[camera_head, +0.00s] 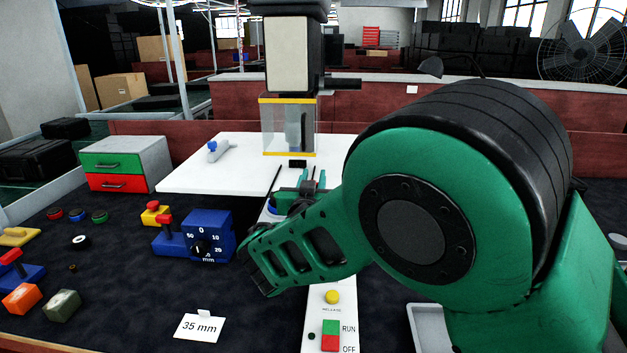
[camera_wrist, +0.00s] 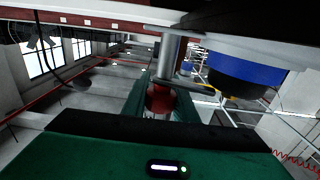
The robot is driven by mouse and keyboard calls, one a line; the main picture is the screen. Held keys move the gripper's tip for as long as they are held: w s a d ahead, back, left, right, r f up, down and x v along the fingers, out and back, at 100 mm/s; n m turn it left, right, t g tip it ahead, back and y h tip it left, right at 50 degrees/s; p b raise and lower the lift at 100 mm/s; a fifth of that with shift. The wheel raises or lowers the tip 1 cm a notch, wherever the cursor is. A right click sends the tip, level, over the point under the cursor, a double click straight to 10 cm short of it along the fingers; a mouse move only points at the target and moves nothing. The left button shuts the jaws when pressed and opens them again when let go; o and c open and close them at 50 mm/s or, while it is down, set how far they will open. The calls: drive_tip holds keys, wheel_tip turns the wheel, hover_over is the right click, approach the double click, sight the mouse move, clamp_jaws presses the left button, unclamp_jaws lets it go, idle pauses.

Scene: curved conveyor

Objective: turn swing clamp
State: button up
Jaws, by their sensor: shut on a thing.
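My gripper (camera_head: 312,182) is beyond my green arm at the front edge of the white table, partly hidden by the arm. In the wrist view, its green fingers (camera_wrist: 160,103) are shut around a dark red part on an upright silver post (camera_wrist: 168,58). This may be the swing clamp's handle, but the clamp's full shape is hidden. A large blue and black round part (camera_wrist: 245,72) shows to the right of the post. A grey lever with a blue knob (camera_head: 213,147) lies on the left of the white table, apart from my gripper.
The white table (camera_head: 185,183) carries a machine with a clear, yellow-edged guard (camera_head: 288,125). A blue dial box (camera_head: 208,236) stands left of my arm. A white panel with a yellow button (camera_head: 332,297) and RUN/OFF switch (camera_head: 331,336) is in front. Loose parts lie at left.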

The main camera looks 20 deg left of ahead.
drive_tip(key=o, duration=1)
drive_tip(key=shift+o, duration=0.2)
drive_tip(key=v, duration=1)
drive_tip(key=shift+s, duration=0.3)
drive_tip(key=shift+d, duration=0.15)
